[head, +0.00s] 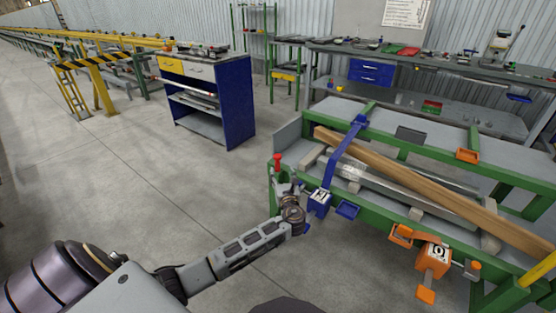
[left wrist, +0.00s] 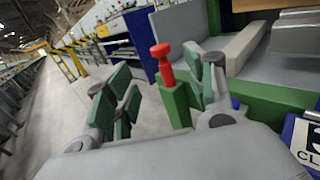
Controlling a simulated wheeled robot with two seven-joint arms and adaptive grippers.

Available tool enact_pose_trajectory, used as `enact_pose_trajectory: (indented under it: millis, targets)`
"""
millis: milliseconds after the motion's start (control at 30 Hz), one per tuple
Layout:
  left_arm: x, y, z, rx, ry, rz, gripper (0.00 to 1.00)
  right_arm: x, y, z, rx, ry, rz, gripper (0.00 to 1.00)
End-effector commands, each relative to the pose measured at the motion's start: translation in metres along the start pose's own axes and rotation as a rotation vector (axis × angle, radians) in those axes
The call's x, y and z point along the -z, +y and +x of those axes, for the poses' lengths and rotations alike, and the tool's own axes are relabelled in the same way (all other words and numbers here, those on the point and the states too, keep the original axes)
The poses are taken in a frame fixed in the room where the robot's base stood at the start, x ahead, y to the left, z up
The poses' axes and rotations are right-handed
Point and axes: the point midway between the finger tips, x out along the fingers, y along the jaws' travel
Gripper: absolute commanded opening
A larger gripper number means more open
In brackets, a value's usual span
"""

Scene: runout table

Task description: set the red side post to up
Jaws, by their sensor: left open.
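The red side post (head: 277,160) stands upright at the near left corner of the green runout table (head: 378,210). In the left wrist view it is a red knob on a short neck and wider red collar (left wrist: 163,62), above a green square post (left wrist: 177,103). My left gripper (head: 284,186) is at that corner, just below the red knob in the head view. In the left wrist view its green-padded fingers (left wrist: 158,80) are spread wide, one on each side of the post, with nothing held. My right gripper is out of view.
An orange clamp (head: 433,258) is farther right. A blue cabinet (head: 228,105) stands behind. The floor to the left is clear.

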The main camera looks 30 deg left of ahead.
Motion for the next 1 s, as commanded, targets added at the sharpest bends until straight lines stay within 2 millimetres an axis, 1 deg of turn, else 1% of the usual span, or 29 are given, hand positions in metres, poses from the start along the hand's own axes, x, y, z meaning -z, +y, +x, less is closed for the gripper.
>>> enact_pose_trajectory:
  millis: [33,167,400,700,900,1000]
  targets:
    - [0.0,0.0,0.007,-0.001,-0.002,-0.001,0.54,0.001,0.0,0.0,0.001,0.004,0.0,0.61]
    - [0.0,0.0,0.023,-0.001,-0.002,-0.001,0.54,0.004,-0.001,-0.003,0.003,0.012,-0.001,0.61]
    - [0.0,0.0,0.052,-0.001,-0.002,0.0,0.54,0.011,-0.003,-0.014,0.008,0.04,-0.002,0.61]
    - [0.0,0.001,0.087,-0.002,-0.002,0.0,0.54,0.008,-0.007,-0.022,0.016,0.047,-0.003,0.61]
    - [0.0,0.0,0.105,-0.001,-0.001,-0.001,0.54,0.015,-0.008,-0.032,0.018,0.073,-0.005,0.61]
    - [0.001,0.001,0.11,-0.001,0.0,0.0,0.54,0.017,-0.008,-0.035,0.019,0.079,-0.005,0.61]
